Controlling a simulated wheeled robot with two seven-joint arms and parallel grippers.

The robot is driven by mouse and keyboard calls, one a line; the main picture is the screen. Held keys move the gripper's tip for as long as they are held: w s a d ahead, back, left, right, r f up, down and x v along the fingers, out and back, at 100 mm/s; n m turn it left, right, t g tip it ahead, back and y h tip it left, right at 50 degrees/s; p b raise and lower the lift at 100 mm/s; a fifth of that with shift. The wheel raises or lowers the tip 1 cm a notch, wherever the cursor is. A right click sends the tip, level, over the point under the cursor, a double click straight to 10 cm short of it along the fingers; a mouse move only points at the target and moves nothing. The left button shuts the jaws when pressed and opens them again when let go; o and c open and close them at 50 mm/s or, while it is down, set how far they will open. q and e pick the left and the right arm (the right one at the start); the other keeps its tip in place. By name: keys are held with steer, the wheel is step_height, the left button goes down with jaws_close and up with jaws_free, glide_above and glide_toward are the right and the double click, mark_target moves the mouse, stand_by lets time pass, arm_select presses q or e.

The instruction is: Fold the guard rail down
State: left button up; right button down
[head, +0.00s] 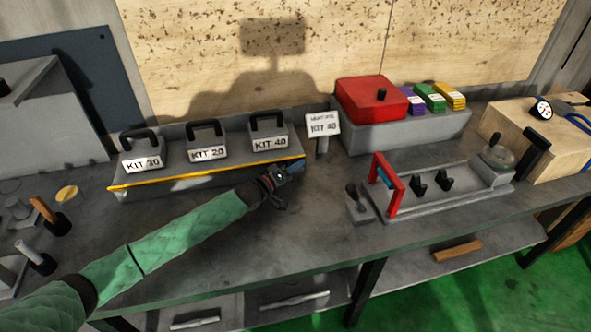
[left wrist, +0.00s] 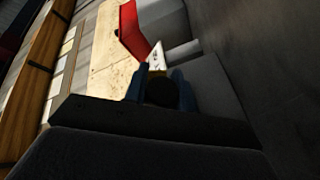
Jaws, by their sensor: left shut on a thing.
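The guard rail (head: 195,178) is a long bar with a yellow top edge along the front of the grey kit tray (head: 222,128). It stands up at the tray's front edge. My left gripper (head: 290,170) is at the rail's right end, its blue fingers pointing right. In the left wrist view, the fingers (left wrist: 162,88) are shut on a dark round knob (left wrist: 161,92), which looks to be at the rail's end; the head view hides this contact. My right gripper is not in view.
Kit boxes (head: 207,148) with black handles stand behind the rail. A KIT 40 sign (head: 323,124) is just right of my gripper. A fixture with a red frame (head: 388,184) stands farther right, and a red box (head: 371,100) behind. The bench front (head: 235,250) is clear.

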arm_select(q)
steer(key=shift+f, duration=0.1)
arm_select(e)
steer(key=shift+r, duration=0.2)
arm_select(q)
steer(key=o, duration=1)
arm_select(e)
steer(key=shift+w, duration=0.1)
arm_select(q)
steer(key=shift+a, duration=0.1)
steer(key=shift+s+a, duration=0.15)
steer(key=shift+s, duration=0.05)
steer(key=shift+s+a+f+b, duration=0.15)
steer(key=shift+s+a+b, duration=0.1)
steer(key=shift+b, duration=0.1)
steer(key=b+v, duration=0.2)
steer(key=v, duration=0.4)
steer(key=shift+s+a, duration=0.2)
steer(key=shift+a, duration=0.05)
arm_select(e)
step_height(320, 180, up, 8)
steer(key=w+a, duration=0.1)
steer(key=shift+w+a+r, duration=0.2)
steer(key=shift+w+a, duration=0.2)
